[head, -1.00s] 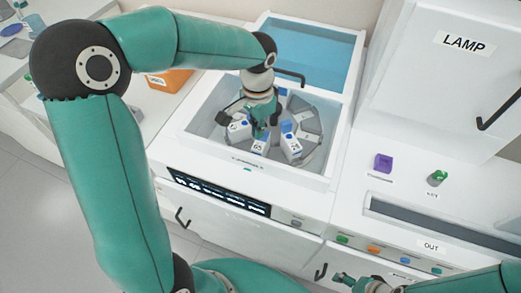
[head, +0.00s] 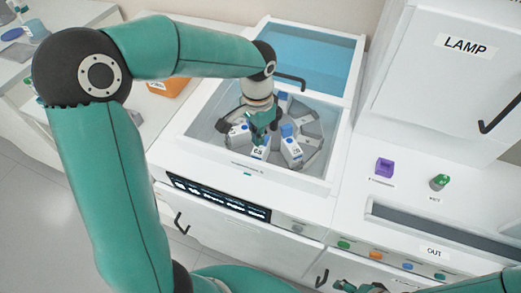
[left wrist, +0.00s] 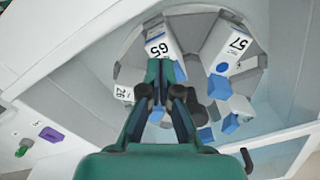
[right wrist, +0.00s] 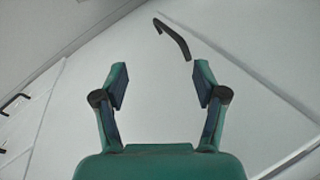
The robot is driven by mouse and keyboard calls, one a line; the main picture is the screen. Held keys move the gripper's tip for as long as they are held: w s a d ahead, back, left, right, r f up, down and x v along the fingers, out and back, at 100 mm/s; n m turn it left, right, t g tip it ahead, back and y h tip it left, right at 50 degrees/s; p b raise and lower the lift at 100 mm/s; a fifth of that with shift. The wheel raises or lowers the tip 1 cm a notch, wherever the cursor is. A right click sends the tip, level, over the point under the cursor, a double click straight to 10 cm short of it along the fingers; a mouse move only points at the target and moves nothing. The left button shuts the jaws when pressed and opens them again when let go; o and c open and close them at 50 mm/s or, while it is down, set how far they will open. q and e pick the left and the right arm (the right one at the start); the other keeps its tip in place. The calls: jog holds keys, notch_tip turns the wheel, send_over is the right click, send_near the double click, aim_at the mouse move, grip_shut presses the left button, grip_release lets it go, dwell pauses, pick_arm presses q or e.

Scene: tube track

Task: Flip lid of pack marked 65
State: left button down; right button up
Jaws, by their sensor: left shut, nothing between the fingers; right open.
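The pack marked 65 (left wrist: 158,47) is white and sits in a round carousel. It also shows at the front of the carousel in the head view (head: 259,153). My left gripper (left wrist: 166,66) is shut and empty, with its tips at the lid end of this pack. A blue patch (left wrist: 181,72) shows beside the tips. The fingers hide most of the lid, so I cannot tell its position or whether they touch. My right gripper (right wrist: 160,70) is open and empty, above a white surface with a black handle (right wrist: 173,37).
Pack 57 (left wrist: 232,45) and pack 26 (left wrist: 122,93) sit close on either side in the carousel. The white tub rim (head: 200,148) surrounds them. A blue see-through cover (head: 305,58) stands behind. A purple block (head: 384,168) and a green knob (head: 439,182) are on the right counter.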

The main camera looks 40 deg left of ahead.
aim_at(258, 151)
pick_arm(q)
jog(key=shift+f+b, duration=1.65)
jog(key=shift+f, duration=0.4)
dwell(0.5)
jog(key=shift+r, duration=0.25)
jog(key=shift+r+p, duration=0.3)
jog(key=shift+p, duration=0.15)
jog(key=shift+w, duration=0.25)
dwell(0.4)
